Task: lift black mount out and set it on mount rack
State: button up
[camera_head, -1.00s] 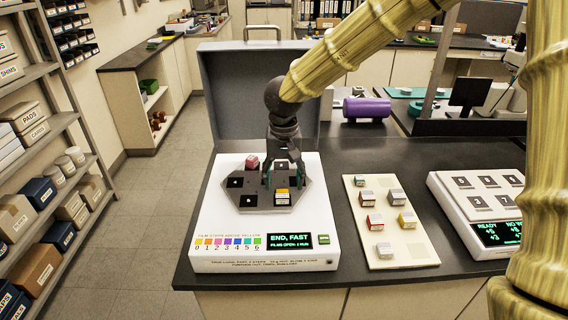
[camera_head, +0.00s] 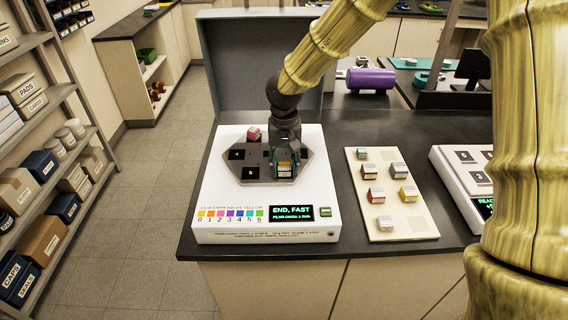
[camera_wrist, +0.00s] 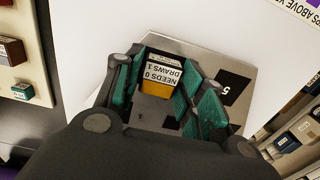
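My gripper (camera_head: 286,160) is over the front right of a dark plate on the white instrument (camera_head: 222,190). Its teal-padded fingers are apart, one on each side of a small yellow-orange mount (camera_head: 284,171). In the wrist view this mount (camera_wrist: 158,88) sits between the open fingers (camera_wrist: 165,72), with a label reading "NEEDS 0, DRAWS 1". I cannot tell whether the pads touch it. A pinkish-red mount (camera_head: 254,134) sits at the plate's back. I cannot make out a plainly black mount. The cream mount rack (camera_head: 402,233) to the right holds several coloured mounts and has a bare square at front right.
The instrument's grey lid (camera_head: 235,80) stands open behind the plate. A display reading "END, FAST" (camera_head: 292,213) is at its front. A second white device (camera_head: 449,172) stands right of the rack. Dark counter (camera_head: 345,190) is clear between instrument and rack.

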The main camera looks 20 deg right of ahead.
aim_at(284, 165)
jog(key=c, duration=0.3)
jog(key=o, duration=0.4)
jog(key=shift+w+f, duration=0.1)
jog(key=shift+w, duration=0.05)
jog(key=shift+c, duration=0.2)
grip_shut()
jog(key=shift+r+p, duration=0.7)
jog(key=shift+p, duration=0.3)
jog(key=shift+r+p, duration=0.95)
jog(key=shift+p, duration=0.2)
notch_tip(284, 165, up, 5)
jog(key=p, duration=0.5)
jog(key=shift+p, duration=0.35)
